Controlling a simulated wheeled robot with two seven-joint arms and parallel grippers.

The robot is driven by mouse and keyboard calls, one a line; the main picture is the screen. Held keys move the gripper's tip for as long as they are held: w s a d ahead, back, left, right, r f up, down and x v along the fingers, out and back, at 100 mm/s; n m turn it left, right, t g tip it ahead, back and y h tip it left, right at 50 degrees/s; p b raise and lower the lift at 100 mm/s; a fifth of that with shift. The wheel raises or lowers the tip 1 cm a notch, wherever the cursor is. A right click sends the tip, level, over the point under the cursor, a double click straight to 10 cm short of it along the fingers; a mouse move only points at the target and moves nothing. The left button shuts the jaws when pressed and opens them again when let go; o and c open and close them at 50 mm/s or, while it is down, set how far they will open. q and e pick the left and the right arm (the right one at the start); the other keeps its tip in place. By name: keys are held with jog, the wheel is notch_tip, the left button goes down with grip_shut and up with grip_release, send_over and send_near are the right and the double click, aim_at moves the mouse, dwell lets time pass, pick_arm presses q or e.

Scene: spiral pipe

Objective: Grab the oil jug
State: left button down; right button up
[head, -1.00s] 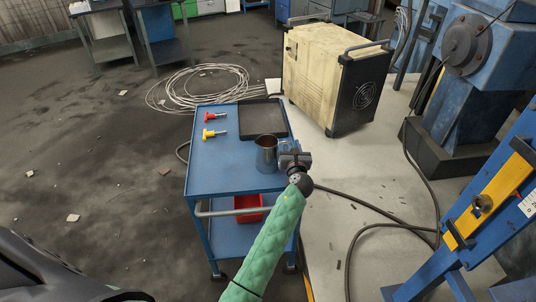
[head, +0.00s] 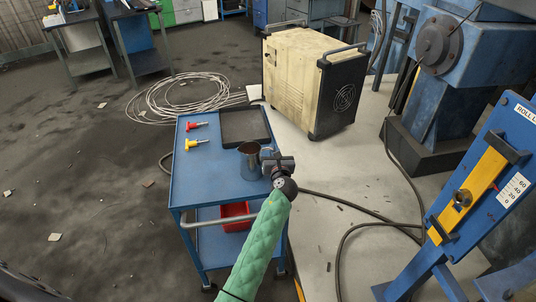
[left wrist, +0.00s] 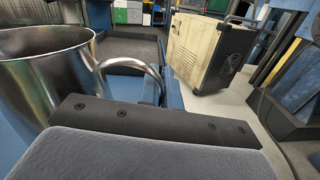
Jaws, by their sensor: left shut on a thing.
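The oil jug (head: 250,162) is a shiny metal jug standing upright at the right side of the blue cart's top. In the left wrist view the jug (left wrist: 45,78) is at the left, with its curved handle toward the middle. My left gripper (head: 272,162) is at the jug's right side, shut on its handle. The fingertips are partly hidden behind the gripper body. I cannot tell whether the jug's base touches the cart top. My right gripper is not in view.
The blue cart (head: 205,185) also bears a black tray (head: 244,126), a red-handled tool (head: 195,126) and a yellow-handled tool (head: 195,143). A red bin (head: 235,211) is on its lower shelf. A cream machine (head: 312,80) stands behind; a blue press (head: 470,200) stands right.

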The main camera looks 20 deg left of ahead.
pick_arm(q)
jog(key=shift+r, duration=0.1)
